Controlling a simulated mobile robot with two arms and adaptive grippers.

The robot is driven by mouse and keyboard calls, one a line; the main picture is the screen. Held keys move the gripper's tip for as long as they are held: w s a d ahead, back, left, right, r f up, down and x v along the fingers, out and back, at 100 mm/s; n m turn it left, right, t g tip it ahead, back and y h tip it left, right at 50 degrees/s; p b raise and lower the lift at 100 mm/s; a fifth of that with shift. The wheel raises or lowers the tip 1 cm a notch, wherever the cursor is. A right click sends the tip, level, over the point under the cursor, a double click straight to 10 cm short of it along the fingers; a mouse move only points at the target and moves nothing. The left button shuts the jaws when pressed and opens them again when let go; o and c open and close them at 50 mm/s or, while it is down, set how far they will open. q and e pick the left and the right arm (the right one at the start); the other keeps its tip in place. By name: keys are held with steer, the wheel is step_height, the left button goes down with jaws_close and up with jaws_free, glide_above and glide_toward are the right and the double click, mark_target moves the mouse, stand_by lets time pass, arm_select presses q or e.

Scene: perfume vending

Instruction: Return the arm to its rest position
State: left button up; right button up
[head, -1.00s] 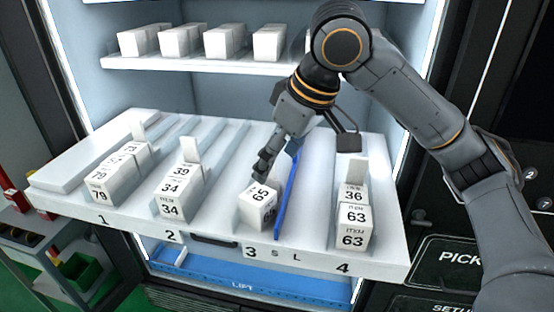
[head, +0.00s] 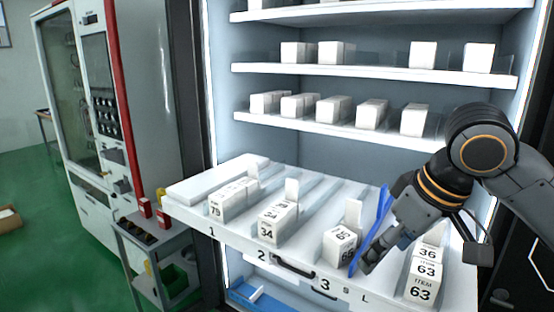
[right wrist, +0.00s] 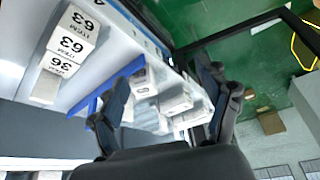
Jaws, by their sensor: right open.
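My right arm comes in from the right in the head view. Its gripper (head: 369,264) hangs low over the pulled-out shelf, between the lane 3 box and the lane 4 boxes, close to the blue divider (head: 383,216). In the right wrist view the gripper (right wrist: 170,95) has its fingers spread, with nothing held between them. The blue divider (right wrist: 108,82) passes by the left finger there; whether they touch I cannot tell. The white box marked 65 (head: 341,246) stands in lane 3, left of the gripper. My left gripper is not in view.
The tilted white shelf (head: 222,232) holds rows of numbered boxes, including 34 (head: 277,224) and 63 (head: 422,284). Stocked shelves (head: 375,70) rise behind it. A grey side cart (head: 160,250) stands left. Open green floor lies further left.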

steer(key=s+a+f+y, duration=0.15)
steer(key=a+f, duration=0.25)
steer(key=f, duration=0.8)
steer(key=s+a+f+y, duration=0.1)
steer(key=s+a+f, duration=0.25)
steer(key=f, duration=0.85)
steer(key=s+d+f+m+h, duration=0.2)
steer(key=s+d+f, duration=0.3)
steer(key=s+f, duration=0.3)
steer(key=s+d+f+m+h, duration=0.3)
steer(key=s+d+f, duration=0.35)
steer(key=s, duration=0.25)
step_height(320, 180, down, 28)
steer(key=s+g, duration=0.1)
steer(key=s, duration=0.1)
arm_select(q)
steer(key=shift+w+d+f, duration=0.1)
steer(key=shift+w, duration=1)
arm_select(e)
steer(key=s+d+f+g, duration=0.1)
steer(key=s+d+f, duration=0.1)
steer(key=s+f, duration=1.3)
steer(key=shift+s+n+g, duration=0.3)
steer(key=shift+s+n, duration=0.1)
steer(key=shift+s, duration=0.2)
steer(key=shift+c, duration=0.6)
